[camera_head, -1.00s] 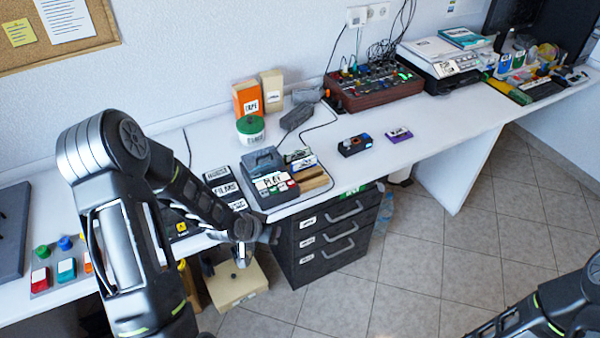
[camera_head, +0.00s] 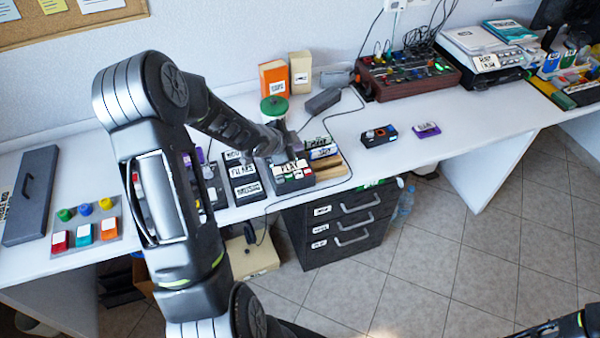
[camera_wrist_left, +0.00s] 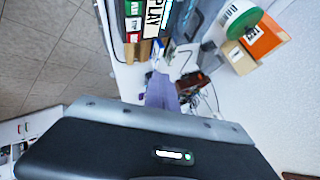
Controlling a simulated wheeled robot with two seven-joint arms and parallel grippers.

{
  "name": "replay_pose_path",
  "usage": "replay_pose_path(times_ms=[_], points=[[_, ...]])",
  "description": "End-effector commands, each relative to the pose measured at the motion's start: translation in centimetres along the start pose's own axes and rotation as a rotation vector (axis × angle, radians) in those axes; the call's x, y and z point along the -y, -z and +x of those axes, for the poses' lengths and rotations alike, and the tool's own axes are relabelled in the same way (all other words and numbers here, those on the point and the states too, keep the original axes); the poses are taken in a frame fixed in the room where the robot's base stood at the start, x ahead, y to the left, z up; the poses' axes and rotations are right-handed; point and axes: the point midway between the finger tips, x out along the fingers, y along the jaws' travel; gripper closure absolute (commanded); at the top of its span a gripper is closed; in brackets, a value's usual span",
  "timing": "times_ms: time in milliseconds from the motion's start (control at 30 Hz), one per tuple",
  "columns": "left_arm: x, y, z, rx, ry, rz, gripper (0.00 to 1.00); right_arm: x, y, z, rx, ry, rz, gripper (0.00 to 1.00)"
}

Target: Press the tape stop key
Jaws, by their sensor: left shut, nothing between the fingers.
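The tape player (camera_head: 291,178) is a dark box near the front edge of the white desk, with a white PLAY label (camera_head: 290,166) and a row of small coloured keys on its front. In the left wrist view the PLAY label (camera_wrist_left: 153,18) and the green, white and red keys (camera_wrist_left: 132,24) show at the top edge. Which key is the stop key I cannot read. My left gripper (camera_head: 284,140) is shut and empty, above the back part of the player and hiding it. Contact cannot be told. Of my right arm only a part shows at bottom right.
Labelled dark boxes (camera_head: 242,178) lie left of the player; cassettes (camera_head: 321,148) stand on its right. A green-lidded tub (camera_head: 273,108) and an orange box (camera_head: 274,77) stand behind. A dark drawer unit (camera_head: 340,225) is below. The desk around the small cassettes at right is mostly clear.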

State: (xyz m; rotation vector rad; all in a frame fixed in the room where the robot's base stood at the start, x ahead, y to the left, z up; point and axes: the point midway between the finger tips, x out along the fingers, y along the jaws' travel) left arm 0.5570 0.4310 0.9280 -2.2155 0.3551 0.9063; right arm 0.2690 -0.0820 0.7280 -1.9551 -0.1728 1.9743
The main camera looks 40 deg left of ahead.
Motion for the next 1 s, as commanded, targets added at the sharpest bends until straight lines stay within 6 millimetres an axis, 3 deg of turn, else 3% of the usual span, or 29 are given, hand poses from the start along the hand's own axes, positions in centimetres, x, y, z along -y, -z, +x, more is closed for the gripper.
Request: replay_pose_path(times_ms=[267, 700, 1000], points=[[-0.8, -0.7, 0.9, 0.000, -0.002, -0.001, 1.00, -0.2, 0.1, 0.8, -0.003, 0.002, -0.001, 0.64], [-3.7, -3.6, 5.0, 0.000, -0.001, -0.003, 1.00, -1.2, 0.4, 5.1, -0.018, 0.016, -0.009, 0.64], [-4.5, -4.5, 6.2, 0.000, 0.000, -0.003, 1.00, -1.4, 0.7, 6.4, -0.024, 0.023, -0.015, 0.64]])
